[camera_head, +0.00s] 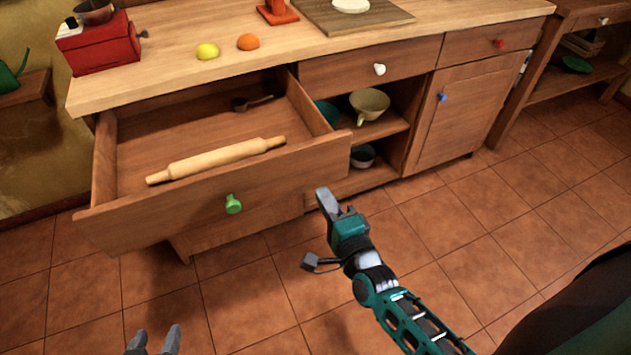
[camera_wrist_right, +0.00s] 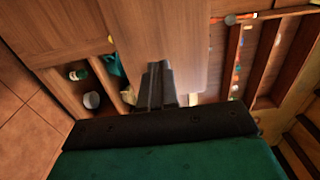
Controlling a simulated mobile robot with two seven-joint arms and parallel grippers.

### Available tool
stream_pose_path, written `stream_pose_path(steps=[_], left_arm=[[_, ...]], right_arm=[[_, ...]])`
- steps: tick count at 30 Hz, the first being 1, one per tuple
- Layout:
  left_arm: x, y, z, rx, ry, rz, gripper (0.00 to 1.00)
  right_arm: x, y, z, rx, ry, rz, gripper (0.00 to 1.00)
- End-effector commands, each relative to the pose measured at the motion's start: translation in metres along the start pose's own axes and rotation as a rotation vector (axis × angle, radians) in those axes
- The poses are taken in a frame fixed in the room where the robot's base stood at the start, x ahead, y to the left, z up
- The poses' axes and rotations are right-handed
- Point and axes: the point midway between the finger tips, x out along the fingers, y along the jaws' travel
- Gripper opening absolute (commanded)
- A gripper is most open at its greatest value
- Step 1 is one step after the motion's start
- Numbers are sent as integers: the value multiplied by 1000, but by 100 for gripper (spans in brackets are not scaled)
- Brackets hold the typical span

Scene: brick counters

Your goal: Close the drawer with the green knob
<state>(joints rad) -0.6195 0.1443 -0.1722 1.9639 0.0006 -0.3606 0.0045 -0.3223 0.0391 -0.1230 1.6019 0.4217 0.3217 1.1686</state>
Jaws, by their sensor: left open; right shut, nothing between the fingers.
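The drawer with the green knob (camera_head: 232,204) is pulled far out of the counter. Its wooden front (camera_head: 285,190) faces me, and a rolling pin (camera_head: 215,160) and a dark spoon (camera_head: 252,102) lie inside. My right gripper (camera_head: 325,195) is shut and empty, just below and in front of the drawer front's right end in the head view. Its closed fingers (camera_wrist_right: 157,85) show against a wooden panel in the right wrist view; I cannot tell whether they touch it. My left gripper (camera_head: 153,340) is open and empty at the bottom edge, low in front of the drawer.
An open shelf with bowls (camera_head: 369,104) is right of the drawer. Closed drawers with a white knob (camera_head: 379,69) and a red knob (camera_head: 499,43), and a blue-knobbed door (camera_head: 442,97), are further right. A lemon (camera_head: 207,51) and an orange (camera_head: 248,42) sit on the countertop. The tiled floor is clear.

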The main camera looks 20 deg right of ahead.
Motion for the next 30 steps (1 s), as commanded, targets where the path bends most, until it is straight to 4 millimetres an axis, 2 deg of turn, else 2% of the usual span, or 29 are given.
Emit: stream_pose_path(steps=[3, 9, 15, 26, 30], left_arm=[[1, 0, 0, -1, 2, 1, 52], [2, 2, 0, -2, 1, 4, 52], [2, 2, 1, -2, -3, 6, 52], [2, 3, 1, -2, 0, 6, 52], [4, 3, 3, -3, 0, 7, 52]], right_arm=[[24, 0, 0, -1, 0, -2, 0], [47, 1, 0, -1, 0, 1, 0], [54, 0, 0, -2, 0, 2, 0], [55, 0, 0, -2, -1, 1, 0], [62, 1, 0, -2, -1, 0, 0]])
